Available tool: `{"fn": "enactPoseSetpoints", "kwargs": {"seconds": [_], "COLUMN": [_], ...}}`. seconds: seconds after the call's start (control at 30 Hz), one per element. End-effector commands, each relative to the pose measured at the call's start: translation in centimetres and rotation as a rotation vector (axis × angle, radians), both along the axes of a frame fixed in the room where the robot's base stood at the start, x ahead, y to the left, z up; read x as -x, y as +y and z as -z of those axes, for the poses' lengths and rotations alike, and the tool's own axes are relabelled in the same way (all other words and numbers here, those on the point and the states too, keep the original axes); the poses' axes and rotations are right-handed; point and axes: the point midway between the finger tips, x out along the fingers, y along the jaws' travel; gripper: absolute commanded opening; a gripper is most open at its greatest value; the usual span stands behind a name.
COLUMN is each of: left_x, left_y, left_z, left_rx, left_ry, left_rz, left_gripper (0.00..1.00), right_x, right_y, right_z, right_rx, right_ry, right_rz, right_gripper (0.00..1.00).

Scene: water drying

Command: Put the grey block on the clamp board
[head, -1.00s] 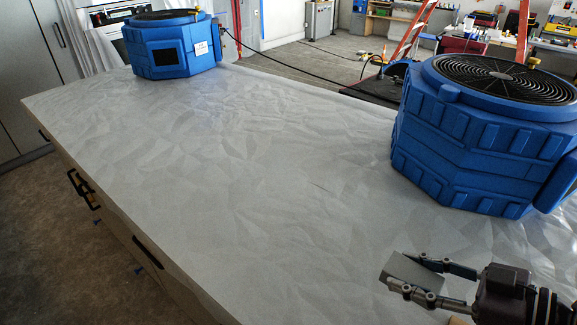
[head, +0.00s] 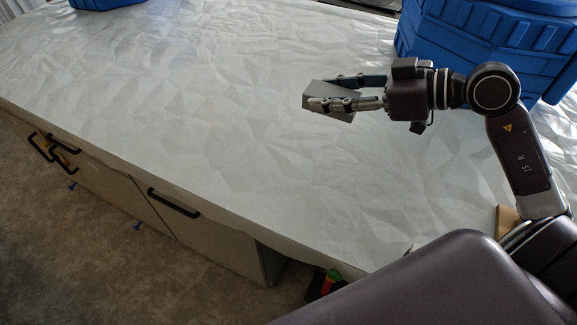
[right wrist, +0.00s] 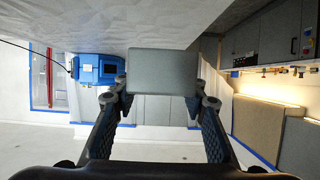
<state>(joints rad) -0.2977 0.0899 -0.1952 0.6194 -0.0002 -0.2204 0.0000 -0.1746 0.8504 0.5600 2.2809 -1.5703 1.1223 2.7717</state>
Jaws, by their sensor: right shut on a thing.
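The grey block (head: 330,97) is a small flat rectangular piece held between the fingers of my right gripper (head: 335,95), over the white countertop in the head view. The gripper is shut on it, one finger on each side. In the right wrist view the block (right wrist: 162,72) fills the space between the two fingertips. In the head view the fingers cover part of the block. The clamp board is not clearly seen in either view. My left gripper is not in view.
The long white countertop (head: 200,110) is mostly bare. A blue dryer (head: 470,45) stands at the back right, behind my right arm. Another blue dryer (head: 105,3) shows at the far top left. Drawer handles (head: 173,203) stick out below the front edge.

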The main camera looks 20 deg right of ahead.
Motion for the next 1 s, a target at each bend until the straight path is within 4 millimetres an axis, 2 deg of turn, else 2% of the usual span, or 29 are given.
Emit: {"fn": "enactPoseSetpoints", "kwargs": {"seconds": [0.07,0.2,0.5,0.6,0.83,1.0], "left_x": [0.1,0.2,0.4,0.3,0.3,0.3], "left_y": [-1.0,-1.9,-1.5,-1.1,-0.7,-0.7], "left_z": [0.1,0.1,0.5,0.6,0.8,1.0], "left_rx": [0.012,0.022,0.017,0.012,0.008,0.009], "left_ry": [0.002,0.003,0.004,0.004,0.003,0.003], "left_rz": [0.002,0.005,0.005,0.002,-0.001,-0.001], "left_gripper": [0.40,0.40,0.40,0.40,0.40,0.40], "right_x": [0.0,0.0,0.0,0.0,0.0,0.0], "right_y": [-0.1,-0.1,0.0,0.0,-0.1,0.0], "right_z": [1.0,4.4,12.3,14.1,16.2,18.8], "right_rx": [-0.004,-0.009,-0.007,-0.005,-0.003,-0.004], "right_ry": [0.004,0.008,0.006,0.004,0.001,0.003], "right_rz": [0.002,0.005,0.004,0.004,0.003,0.003], "right_gripper": [0.13,0.13,0.13,0.13,0.13,0.13]}}
